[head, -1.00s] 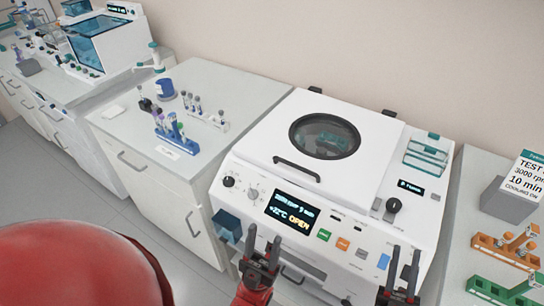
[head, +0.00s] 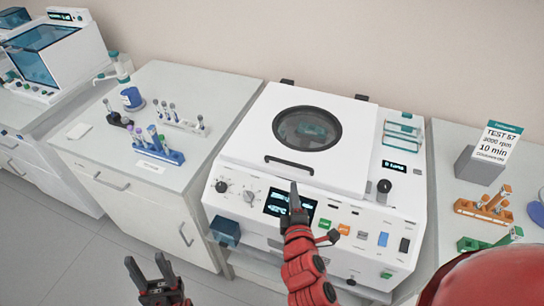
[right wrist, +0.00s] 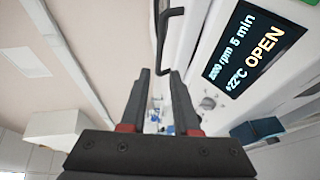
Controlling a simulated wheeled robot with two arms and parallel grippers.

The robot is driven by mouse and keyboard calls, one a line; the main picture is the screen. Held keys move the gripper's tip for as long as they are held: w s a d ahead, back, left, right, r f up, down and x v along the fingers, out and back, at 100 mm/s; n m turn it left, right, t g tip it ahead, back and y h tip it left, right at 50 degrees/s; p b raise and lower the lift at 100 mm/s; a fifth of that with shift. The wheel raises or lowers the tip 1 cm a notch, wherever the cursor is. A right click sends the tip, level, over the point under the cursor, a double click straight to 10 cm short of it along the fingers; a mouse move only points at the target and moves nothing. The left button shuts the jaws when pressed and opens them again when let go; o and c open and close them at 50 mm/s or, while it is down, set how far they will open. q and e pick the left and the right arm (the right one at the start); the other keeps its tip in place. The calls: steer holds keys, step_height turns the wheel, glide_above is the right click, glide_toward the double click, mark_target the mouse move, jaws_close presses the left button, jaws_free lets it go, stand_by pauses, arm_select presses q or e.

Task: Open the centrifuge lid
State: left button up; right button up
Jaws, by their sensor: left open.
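The white centrifuge (head: 345,215) stands on the bench in the middle of the head view. Its white lid (head: 360,130), with a round dark window (head: 307,127), lies closed. A black bar handle (head: 289,166) is at the lid's front edge; it also shows in the right wrist view (right wrist: 160,40). My right gripper (head: 295,190) is just in front of and below the handle, over the display. In the right wrist view its fingers (right wrist: 160,75) are apart and empty, with the handle beyond the tips. My left gripper (head: 148,268) is open and empty, low at left before the cabinet.
The front panel carries a display (right wrist: 255,45) reading OPEN, knobs and coloured buttons. A blue tube rack (head: 160,150) stands on the left bench. A clear teal-edged holder (head: 402,130) stands at the lid's right. A sign (head: 495,140) and an orange rack (head: 483,208) are further right.

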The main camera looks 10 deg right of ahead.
steer(key=b, duration=0.8)
glide_toward(289, 164)
steer(key=w+f, duration=0.2)
steer(key=w, duration=0.3)
steer(key=p+x, duration=0.1)
steer(key=x, duration=0.1)
steer(key=p+x, duration=0.1)
steer(key=x, duration=0.2)
steer(key=d+r+x, duration=0.1)
steer(key=x, duration=0.1)
steer(key=shift+w+d+p, duration=0.1)
steer(key=shift+w+p, duration=0.05)
steer(key=shift+p, duration=0.25)
steer(key=shift+w+d+f, duration=0.1)
steer(key=shift+w+f, duration=0.2)
steer(key=shift+w, duration=0.25)
steer(key=shift+c, duration=0.3)
jaws_close()
